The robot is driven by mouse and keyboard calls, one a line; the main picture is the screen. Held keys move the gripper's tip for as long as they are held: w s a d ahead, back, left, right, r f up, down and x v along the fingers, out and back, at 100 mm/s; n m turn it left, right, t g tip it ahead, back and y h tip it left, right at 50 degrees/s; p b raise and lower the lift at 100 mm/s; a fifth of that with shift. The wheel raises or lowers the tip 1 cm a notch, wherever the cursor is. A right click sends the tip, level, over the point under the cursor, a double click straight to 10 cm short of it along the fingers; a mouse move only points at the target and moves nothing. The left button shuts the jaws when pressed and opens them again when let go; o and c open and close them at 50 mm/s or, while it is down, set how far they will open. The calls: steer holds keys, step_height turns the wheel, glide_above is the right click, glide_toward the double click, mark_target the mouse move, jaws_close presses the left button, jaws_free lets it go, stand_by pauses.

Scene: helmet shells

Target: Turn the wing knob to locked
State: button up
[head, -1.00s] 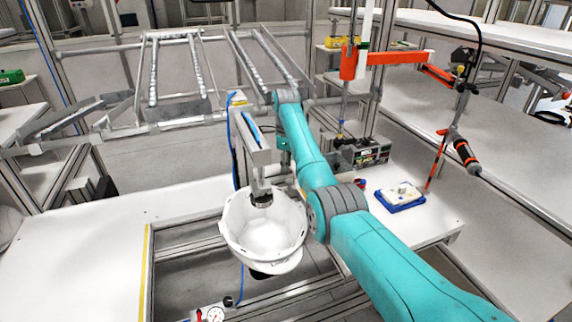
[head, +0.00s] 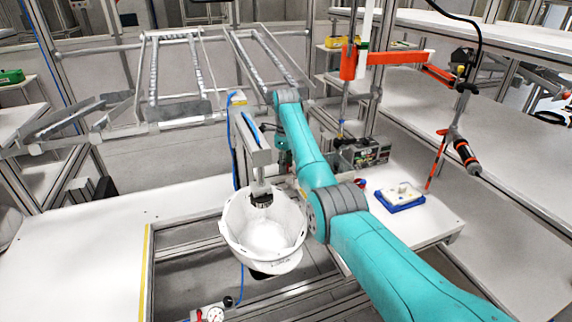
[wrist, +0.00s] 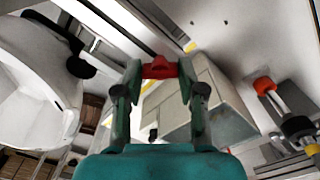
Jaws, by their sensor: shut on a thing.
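The red wing knob (wrist: 160,69) is between my fingertips in the wrist view. Its wing lies across the picture from one finger to the other, with a small hump in the middle. My gripper (wrist: 161,72) is shut on it, a finger on each side. The fingers cover the knob's ends, and no lock marking is readable. In the head view only a small teal part of my wrist (head: 283,152) shows behind the arm; the knob is hidden there.
A white helmet shell (head: 265,238) hangs open side up under a grey fixture (head: 255,150), left of my arm. A blue tray (head: 400,198) stands on the white bench to the right. A pale box-shaped block (wrist: 212,105) is close beside the fingers in the wrist view.

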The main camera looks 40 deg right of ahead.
steer(key=o, duration=1.1)
steer(key=shift+o, duration=0.2)
steer(key=shift+r, duration=3.75)
